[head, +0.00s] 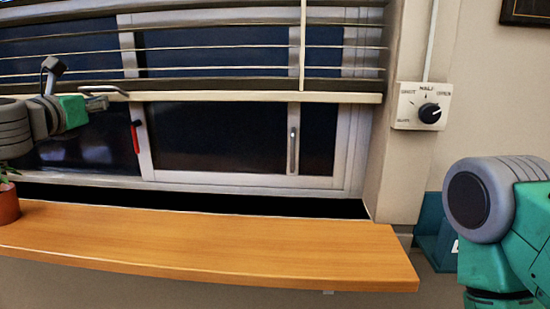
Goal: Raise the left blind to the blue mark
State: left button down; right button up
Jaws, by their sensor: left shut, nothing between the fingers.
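A slatted blind (230,84) hangs across the upper window, with a pale bottom rail (330,97). It is the only blind I can make out, and its left end runs out of the picture. My left gripper (107,97) is shut and empty, at the height of the bottom rail, in front of its left part. A thin curved bar shows at its fingers; I cannot tell whether they touch it or the rail. I see no blue mark. My right gripper is out of view; only part of my right arm shows at the right edge.
A rotary knob (430,112) sits on a wall plate right of the window. Window handles, one red (135,137) and one grey (292,150), are below the rail. A potted plant (8,205) stands left on the otherwise clear wooden ledge (210,240). A teal box (432,232) is lower right.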

pick_arm(q)
jog(key=shift+r+p, duration=0.7)
jog(key=shift+r, duration=0.45)
dwell(0.6)
jog(key=shift+f, duration=0.15)
jog(key=shift+f+b, duration=0.7)
jog(key=shift+b, duration=0.2)
jog(key=s, duration=0.9)
jog(key=shift+a+p, duration=0.3)
jog(key=shift+a, duration=0.05)
